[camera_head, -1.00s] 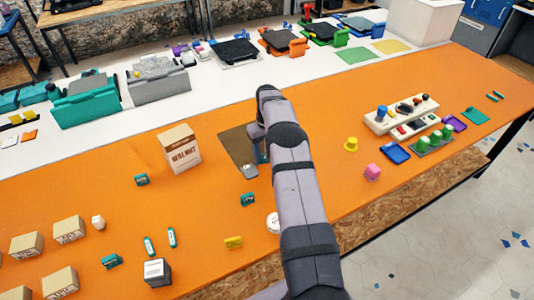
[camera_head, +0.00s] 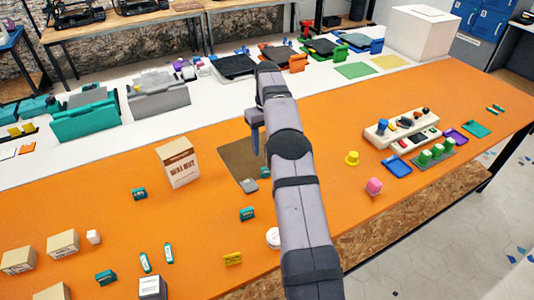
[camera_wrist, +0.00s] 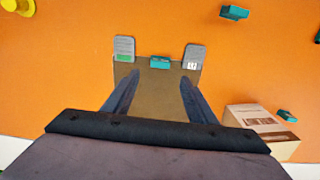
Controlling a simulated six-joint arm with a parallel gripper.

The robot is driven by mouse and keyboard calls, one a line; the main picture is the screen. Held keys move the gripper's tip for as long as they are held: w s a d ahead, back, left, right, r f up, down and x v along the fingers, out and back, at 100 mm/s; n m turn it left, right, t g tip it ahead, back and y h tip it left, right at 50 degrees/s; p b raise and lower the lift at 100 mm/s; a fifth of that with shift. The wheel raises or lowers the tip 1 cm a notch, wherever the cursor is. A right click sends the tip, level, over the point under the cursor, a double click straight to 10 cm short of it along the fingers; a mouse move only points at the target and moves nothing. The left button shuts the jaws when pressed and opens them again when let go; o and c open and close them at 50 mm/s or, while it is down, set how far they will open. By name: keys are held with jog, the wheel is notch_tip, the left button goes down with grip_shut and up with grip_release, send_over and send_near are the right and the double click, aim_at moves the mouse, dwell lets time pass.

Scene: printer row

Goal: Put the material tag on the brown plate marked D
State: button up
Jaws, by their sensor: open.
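The brown plate (camera_head: 236,154) lies flat on the orange table, partly behind my arm; it also shows in the wrist view (camera_wrist: 158,100). I cannot read a D on it. In the wrist view, a grey tag with a white label (camera_wrist: 193,58) lies at the plate's upper right corner. Another grey tag with a green patch (camera_wrist: 124,48) lies at its upper left corner. A small teal block (camera_wrist: 160,62) sits between them at the edge. I cannot tell which is the material tag. My gripper (camera_wrist: 160,78) is open and empty above the plate.
The WALNUT box (camera_head: 178,163) stands just left of the plate. A teal block (camera_head: 247,213) and a white round thing (camera_head: 273,238) lie nearer the front. A yellow knob (camera_head: 352,158) and a pink one (camera_head: 374,186) stand to the right. Open table lies left of the box.

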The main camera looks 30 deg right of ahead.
jog(key=shift+r, duration=0.45)
jog(key=s+a+r, duration=0.2)
jog(key=s+a, duration=1.1)
jog(key=a, duration=0.1)
jog(key=s+a+f, duration=0.2)
jog(key=s+a, duration=0.1)
jog(key=s, duration=0.7)
jog(key=s+a+f, duration=0.2)
jog(key=s+a, duration=0.1)
jog(key=s, duration=0.7)
jog(key=shift+f, duration=0.4)
